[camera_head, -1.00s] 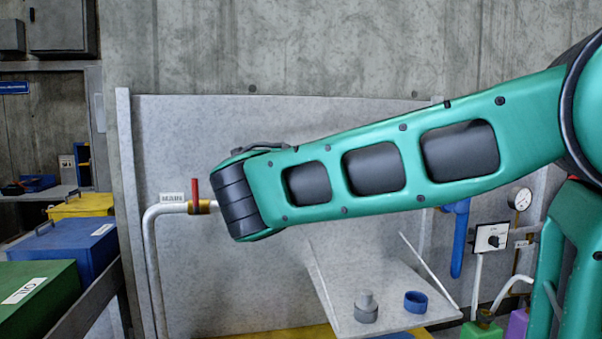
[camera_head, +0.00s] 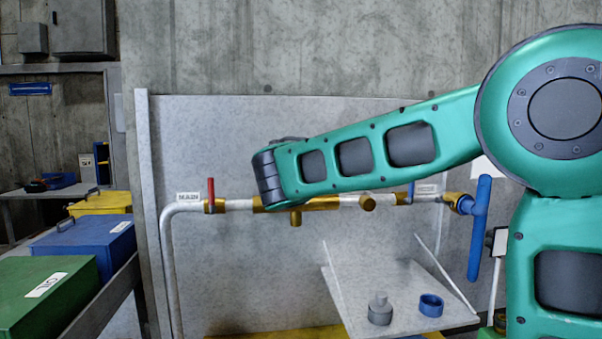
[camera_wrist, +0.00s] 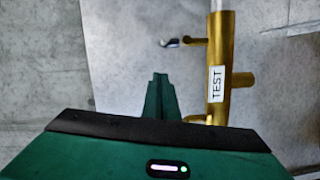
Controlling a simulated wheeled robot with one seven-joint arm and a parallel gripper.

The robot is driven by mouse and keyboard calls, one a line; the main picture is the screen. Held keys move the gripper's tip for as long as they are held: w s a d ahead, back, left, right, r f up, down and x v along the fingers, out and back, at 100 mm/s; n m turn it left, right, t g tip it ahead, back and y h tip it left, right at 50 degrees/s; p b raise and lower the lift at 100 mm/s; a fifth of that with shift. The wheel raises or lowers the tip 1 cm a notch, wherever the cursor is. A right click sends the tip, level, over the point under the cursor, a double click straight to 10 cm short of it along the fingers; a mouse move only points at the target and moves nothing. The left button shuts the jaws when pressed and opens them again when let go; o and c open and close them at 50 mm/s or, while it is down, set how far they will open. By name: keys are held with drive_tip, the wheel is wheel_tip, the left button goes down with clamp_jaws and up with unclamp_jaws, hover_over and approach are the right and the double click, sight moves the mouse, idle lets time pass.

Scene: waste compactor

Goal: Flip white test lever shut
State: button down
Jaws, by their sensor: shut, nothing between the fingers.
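The brass test fitting shows in the wrist view with a white TEST label (camera_wrist: 216,84) on its side. A thin brass stub (camera_wrist: 192,41) sticks out left from it and ends in a small pale and dark tip (camera_wrist: 171,43), possibly the test lever; I cannot tell. In the head view the brass fitting (camera_head: 318,204) lies along the pipe, partly behind my arm. My gripper (camera_wrist: 160,80) is shut and empty, left of the fitting and apart from the tip in the picture. The head view does not show its fingers.
A red lever (camera_head: 211,194) stands upright on the pipe's left. A blue handle (camera_head: 479,229) hangs at the right. A sloped grey shelf (camera_head: 408,290) below holds a grey part (camera_head: 380,309) and a blue ring (camera_head: 431,305). Blue (camera_head: 88,247) and green (camera_head: 45,295) bins stand left.

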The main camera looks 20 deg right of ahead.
drive_tip(key=shift+s+d+f, duration=0.1)
drive_tip(key=shift+d+f, duration=0.15)
drive_tip(key=shift+d, duration=0.8)
drive_tip(key=shift+s+d+f, duration=0.1)
drive_tip(key=shift+d+f, duration=0.1)
drive_tip(key=shift+d, duration=0.8)
drive_tip(key=shift+a, duration=0.15)
drive_tip(key=shift+y, duration=0.3)
